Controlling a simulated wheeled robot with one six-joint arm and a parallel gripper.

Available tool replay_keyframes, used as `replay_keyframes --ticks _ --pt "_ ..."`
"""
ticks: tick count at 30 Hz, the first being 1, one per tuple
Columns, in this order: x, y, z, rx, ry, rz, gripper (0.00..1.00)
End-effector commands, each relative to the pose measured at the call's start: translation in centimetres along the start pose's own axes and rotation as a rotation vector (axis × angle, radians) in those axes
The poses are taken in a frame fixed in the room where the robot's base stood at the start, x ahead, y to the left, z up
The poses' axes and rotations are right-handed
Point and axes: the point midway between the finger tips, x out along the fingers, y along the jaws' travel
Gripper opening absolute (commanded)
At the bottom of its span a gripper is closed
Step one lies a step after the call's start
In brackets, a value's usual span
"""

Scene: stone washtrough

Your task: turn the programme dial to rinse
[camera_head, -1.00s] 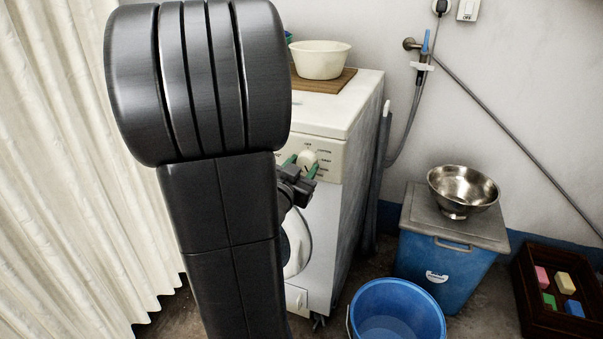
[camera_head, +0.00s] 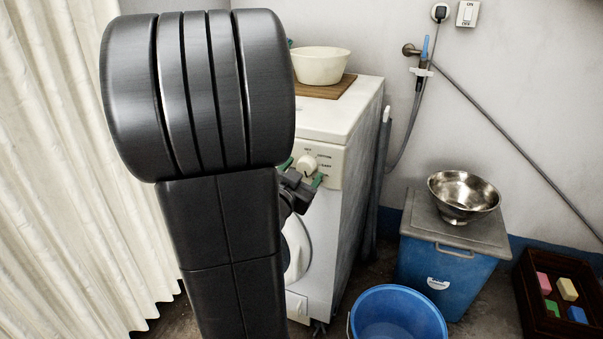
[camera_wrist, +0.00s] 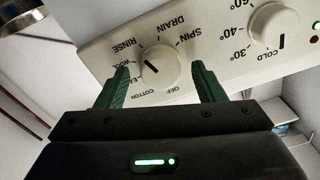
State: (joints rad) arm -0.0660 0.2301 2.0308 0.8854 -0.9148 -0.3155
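The programme dial (camera_wrist: 160,68) is a round cream knob with a short dark mark on the left part of its face. In the wrist view the mark points to the left side, roughly towards RINSE or WOOL; I cannot tell exactly which. The word RINSE (camera_wrist: 127,48) is printed to its upper left. My gripper (camera_wrist: 160,70) is open, with one green finger on each side of the dial and visible gaps between. The head view shows the dial (camera_head: 307,165) on the white washing machine (camera_head: 345,130), with my gripper (camera_head: 303,173) in front, partly hidden by my arm.
A temperature knob (camera_wrist: 275,27) sits to the right of the dial. A cream basin (camera_head: 321,66) rests on a wooden board (camera_head: 330,91) on the machine. A blue bucket (camera_head: 397,315) and a blue bin (camera_head: 440,268) bearing a metal bowl (camera_head: 464,192) stand to the right.

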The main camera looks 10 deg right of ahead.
Motion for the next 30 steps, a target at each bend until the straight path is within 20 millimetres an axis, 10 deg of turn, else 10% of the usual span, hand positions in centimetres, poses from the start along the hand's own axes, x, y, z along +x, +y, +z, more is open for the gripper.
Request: replay_keyframes --ticks 8,30 --pt "-0.7 -0.1 -0.1 0.000 -0.001 -0.002 0.63" --pt "-11.9 -0.2 -0.1 0.000 -0.001 -0.005 0.63"
